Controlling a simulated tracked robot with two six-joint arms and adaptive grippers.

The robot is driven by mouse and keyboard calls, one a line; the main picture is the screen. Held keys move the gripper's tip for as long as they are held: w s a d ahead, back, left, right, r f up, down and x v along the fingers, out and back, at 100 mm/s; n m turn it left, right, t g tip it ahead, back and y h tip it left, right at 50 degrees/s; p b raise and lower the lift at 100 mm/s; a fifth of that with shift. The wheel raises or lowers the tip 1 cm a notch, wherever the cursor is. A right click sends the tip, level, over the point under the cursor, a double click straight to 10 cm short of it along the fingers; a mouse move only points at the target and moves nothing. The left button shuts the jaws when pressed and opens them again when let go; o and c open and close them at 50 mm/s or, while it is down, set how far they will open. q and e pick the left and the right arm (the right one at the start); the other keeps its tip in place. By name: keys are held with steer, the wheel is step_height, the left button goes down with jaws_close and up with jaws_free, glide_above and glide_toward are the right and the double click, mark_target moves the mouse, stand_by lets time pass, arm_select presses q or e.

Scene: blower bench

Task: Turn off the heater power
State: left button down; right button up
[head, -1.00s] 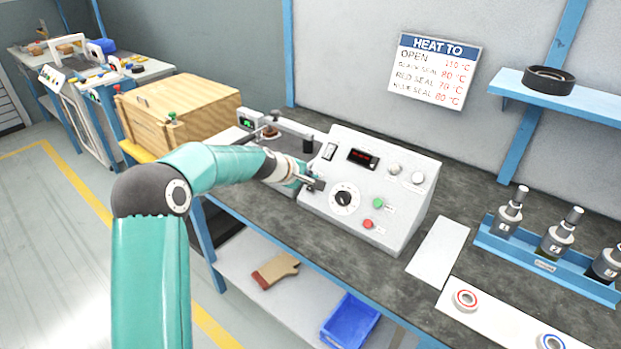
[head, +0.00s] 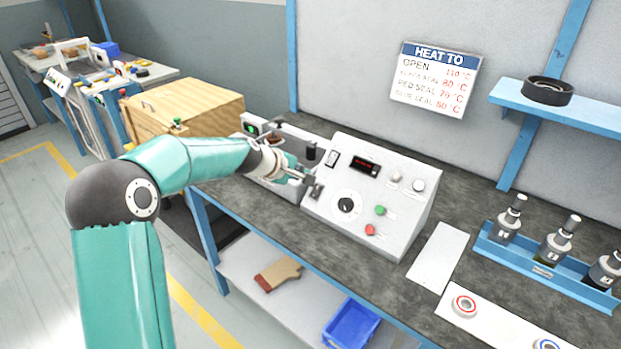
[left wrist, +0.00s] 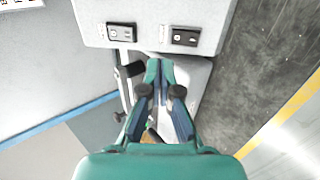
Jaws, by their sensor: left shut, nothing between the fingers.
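The heater control box (head: 400,222) is a grey sloped case on the bench. My left gripper (head: 316,190) is shut and empty at the left edge of this panel, left of the dial. In the left wrist view, its closed fingers (left wrist: 160,66) are just below a grey face bearing two black switch-like fittings, one left (left wrist: 122,32) and one right (left wrist: 186,37); their states are unclear. Contact cannot be told.
A grey device (head: 270,165) with a green display stands left of the control box, close to my left gripper. A wooden crate (head: 190,105) is behind my arm. A white plate (head: 437,258) and a blue rack of bottles (head: 545,268) lie to the right.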

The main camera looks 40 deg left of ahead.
arm_select(q)
steer(key=w+r+v, duration=0.1)
steer(key=v, duration=0.5)
steer(key=shift+d, duration=0.2)
steer(key=shift+s, duration=0.1)
